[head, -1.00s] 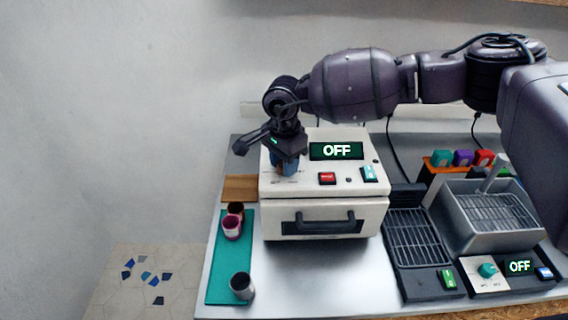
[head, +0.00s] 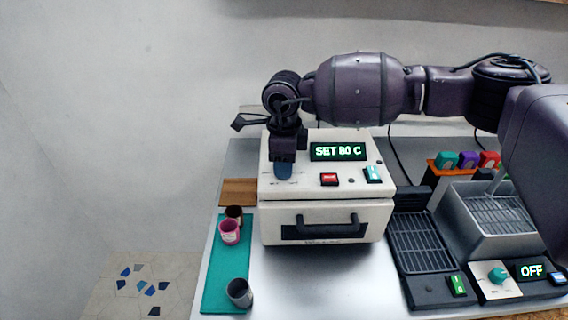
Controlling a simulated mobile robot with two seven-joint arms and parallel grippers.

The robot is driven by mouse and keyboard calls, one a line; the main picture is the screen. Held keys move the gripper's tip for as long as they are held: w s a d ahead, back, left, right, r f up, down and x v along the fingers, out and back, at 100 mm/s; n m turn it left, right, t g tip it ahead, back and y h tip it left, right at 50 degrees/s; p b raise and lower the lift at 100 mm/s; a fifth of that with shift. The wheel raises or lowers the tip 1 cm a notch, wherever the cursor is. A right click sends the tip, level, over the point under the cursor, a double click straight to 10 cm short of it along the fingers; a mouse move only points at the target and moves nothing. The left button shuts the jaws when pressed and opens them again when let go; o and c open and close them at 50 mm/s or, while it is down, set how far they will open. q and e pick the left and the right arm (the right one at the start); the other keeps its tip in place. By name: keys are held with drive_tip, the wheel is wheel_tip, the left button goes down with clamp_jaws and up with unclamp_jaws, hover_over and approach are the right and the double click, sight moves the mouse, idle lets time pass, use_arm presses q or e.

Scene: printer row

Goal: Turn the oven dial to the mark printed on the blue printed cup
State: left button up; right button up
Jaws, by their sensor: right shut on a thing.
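The oven is a white box (head: 272,222) with a handled front door, and its green display (head: 338,151) reads "SET 80 C". My right gripper (head: 284,164) points down at the left of the oven's top panel. It is shut on the blue oven dial (head: 283,172); the gripper hides the dial's upper part, and the marks around it are too small to read. Of the cups at the left, a grey one (head: 239,293), a pink one (head: 229,233) and a brown one (head: 234,212), none clearly looks blue, and I cannot read their prints. My left gripper is not in view.
The cups stand on a teal mat (head: 212,288). Right of the oven are a black rack (head: 420,240), a metal basin (head: 478,226) and a second dial (head: 496,274) beside a display reading "OFF". The counter before the oven is clear.

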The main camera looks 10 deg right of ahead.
drive_tip(key=shift+m, duration=0.7)
drive_tip(key=o, duration=0.9)
drive_tip(key=shift+r, duration=0.15)
wheel_tip(320, 180, up, 11)
drive_tip(key=shift+f+b, duration=0.15)
drive_tip(key=shift+b, duration=0.25)
